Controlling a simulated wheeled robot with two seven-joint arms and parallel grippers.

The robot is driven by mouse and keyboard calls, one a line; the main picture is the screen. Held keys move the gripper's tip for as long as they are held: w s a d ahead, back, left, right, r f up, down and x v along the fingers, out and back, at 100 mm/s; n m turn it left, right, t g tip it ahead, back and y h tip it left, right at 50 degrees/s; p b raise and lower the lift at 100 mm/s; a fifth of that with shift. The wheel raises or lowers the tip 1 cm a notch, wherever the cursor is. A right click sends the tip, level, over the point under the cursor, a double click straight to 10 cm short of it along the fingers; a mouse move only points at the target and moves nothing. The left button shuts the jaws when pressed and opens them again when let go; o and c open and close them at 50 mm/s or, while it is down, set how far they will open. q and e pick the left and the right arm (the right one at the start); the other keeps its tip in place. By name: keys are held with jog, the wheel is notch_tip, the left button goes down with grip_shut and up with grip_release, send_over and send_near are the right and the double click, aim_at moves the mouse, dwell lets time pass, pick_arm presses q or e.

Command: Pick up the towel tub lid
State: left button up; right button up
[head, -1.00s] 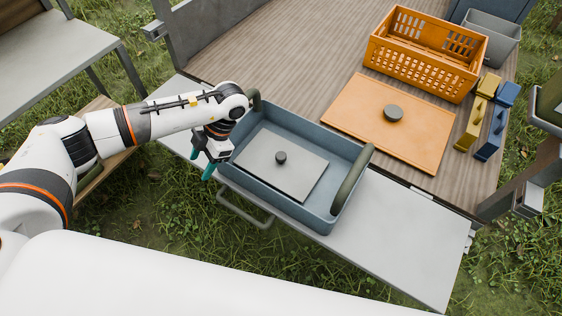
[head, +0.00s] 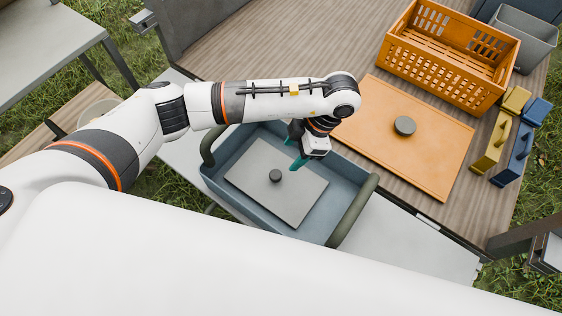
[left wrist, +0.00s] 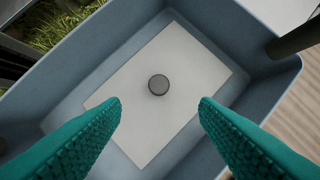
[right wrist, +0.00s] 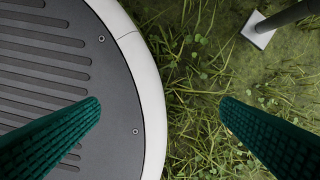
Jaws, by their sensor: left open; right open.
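A flat grey lid (head: 262,190) with a dark round knob (head: 276,176) lies inside a blue-grey tub (head: 228,163) with two dark handles. In the left wrist view the lid (left wrist: 185,65) and its knob (left wrist: 158,85) show between the fingers. My left gripper (head: 297,165) is open and empty above the tub, a little right of the knob in the head view, not touching it. My right gripper (right wrist: 160,105) is open and empty over grass and my dark base. It is out of the head view.
An orange board-like lid (head: 440,160) with a dark knob lies on the wooden deck. Behind it stand an orange crate (head: 430,70) and a grey bin (head: 530,45). Yellow (head: 492,145) and blue (head: 515,157) blocks sit at right. The grey shelf (head: 405,235) right of the tub is clear.

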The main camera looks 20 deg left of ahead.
aim_at(276, 174)
pick_arm(q)
jog(key=x, duration=0.6)
jog(key=shift+s+b, duration=0.2)
jog(key=shift+b, duration=0.15)
jog(key=shift+f, duration=0.25)
jog(key=x, duration=0.4)
jog(key=shift+a+p, duration=0.1)
jog(key=shift+p, duration=0.2)
jog(key=shift+a+f, duration=0.2)
jog(key=shift+f, duration=0.35)
jog(key=c, duration=1.1)
pick_arm(e)
jog(key=shift+s+d, duration=0.1)
jog(key=shift+s, duration=0.7)
